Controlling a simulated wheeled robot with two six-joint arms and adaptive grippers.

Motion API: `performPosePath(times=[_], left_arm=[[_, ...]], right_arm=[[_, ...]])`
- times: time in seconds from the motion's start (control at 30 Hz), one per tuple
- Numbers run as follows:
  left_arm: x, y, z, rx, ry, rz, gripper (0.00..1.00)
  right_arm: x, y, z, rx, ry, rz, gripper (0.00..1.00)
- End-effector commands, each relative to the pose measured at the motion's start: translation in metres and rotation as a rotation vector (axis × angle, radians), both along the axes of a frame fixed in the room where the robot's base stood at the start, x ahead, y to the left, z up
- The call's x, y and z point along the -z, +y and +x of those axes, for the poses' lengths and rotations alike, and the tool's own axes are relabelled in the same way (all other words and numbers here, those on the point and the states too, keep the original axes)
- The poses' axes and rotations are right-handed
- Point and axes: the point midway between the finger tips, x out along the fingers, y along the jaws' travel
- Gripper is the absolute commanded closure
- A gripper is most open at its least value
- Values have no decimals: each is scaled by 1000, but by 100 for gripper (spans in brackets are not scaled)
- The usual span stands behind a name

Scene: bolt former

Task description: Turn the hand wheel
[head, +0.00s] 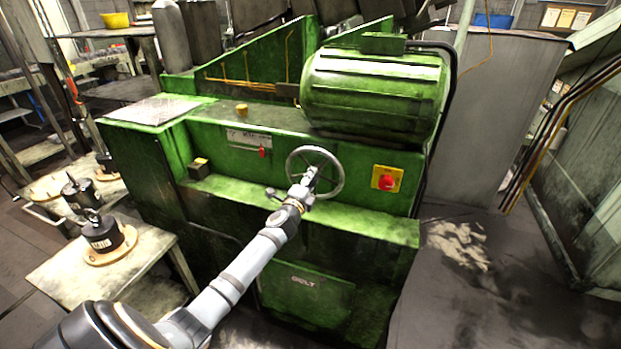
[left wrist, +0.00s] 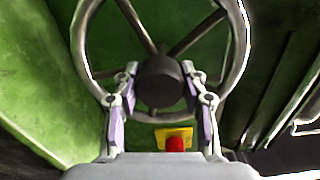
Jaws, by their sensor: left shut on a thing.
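The hand wheel (head: 341,171) is a grey metal spoked wheel on the front of the green bolt former (head: 272,150). In the left wrist view the hand wheel (left wrist: 241,58) fills the upper part, with a dark round hub (left wrist: 159,78) at its middle. My left gripper (head: 307,179) reaches the wheel's centre from below. In the left wrist view its two fingers stand on either side of the hub, closed on it. The gripper hides part of the hub and lower spokes in the head view. My right gripper is not in view.
A red switch on a yellow plate (head: 386,178) sits right of the wheel; it also shows below the hub in the left wrist view (left wrist: 174,142). A large green ribbed motor (head: 375,92) is above. A table with a black weight (head: 103,234) stands at left. The floor at right is clear.

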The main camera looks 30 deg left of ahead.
Motion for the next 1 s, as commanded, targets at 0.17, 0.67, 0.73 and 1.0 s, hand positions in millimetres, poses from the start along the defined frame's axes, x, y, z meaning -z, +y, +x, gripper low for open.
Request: performPosePath(times=[0.17, 0.67, 0.73, 1.0], left_arm=[[-1, 0, 0, 1, 27, 111, 100], [1, -1, 0, 1, 60, 248, 100], [1, -1, 0, 1, 60, 251, 100], [1, 0, 0, 1, 61, 251, 100]], right_arm=[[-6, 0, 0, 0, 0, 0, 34], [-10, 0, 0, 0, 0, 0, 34], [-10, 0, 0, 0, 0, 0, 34], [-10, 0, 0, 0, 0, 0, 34]])
